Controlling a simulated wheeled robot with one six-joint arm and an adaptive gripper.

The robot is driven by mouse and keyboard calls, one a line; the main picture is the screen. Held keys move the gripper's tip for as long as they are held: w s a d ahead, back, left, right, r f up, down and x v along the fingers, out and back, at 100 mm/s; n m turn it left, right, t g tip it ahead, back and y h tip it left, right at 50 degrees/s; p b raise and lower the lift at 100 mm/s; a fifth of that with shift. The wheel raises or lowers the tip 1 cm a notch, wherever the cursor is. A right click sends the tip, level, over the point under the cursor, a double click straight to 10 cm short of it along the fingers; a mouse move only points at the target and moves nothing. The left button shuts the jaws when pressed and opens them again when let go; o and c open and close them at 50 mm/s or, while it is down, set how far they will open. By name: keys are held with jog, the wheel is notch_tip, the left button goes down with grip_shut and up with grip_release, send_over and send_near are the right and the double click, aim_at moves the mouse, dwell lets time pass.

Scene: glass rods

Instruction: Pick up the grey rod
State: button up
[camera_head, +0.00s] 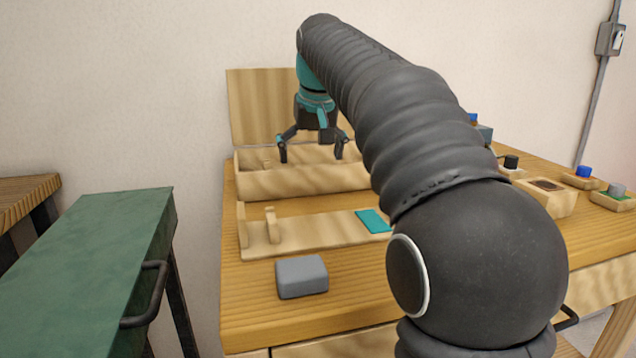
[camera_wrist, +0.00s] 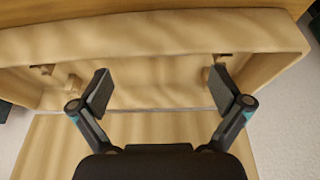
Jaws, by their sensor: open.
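I can make out no grey rod in either view. My gripper (camera_head: 312,155) hangs fingers down over an open wooden box (camera_head: 290,182) near the back of the table. In the wrist view my gripper (camera_wrist: 160,88) has its two fingers wide apart, with nothing between them. Below them is the inside of the wooden box (camera_wrist: 150,38), with small wooden supports on the left and right and no rod visible on them. The head view hides part of the box behind my arm.
A wooden stand (camera_head: 290,237) with upright supports and a teal pad (camera_head: 373,221) lies in front of the box. A grey block (camera_head: 302,277) sits nearer the front edge. Small wooden blocks with coloured knobs (camera_head: 584,178) stand at right. A green cabinet (camera_head: 85,240) stands left.

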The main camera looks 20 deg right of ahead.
jog(key=x, duration=0.4)
jog(key=shift+w+a+f+b, duration=0.1)
jog(key=shift+a+f+b, duration=0.1)
jog(key=shift+b, duration=0.15)
jog(key=shift+f, duration=0.1)
jog(key=c, duration=1.3)
jog(key=shift+c, duration=0.2)
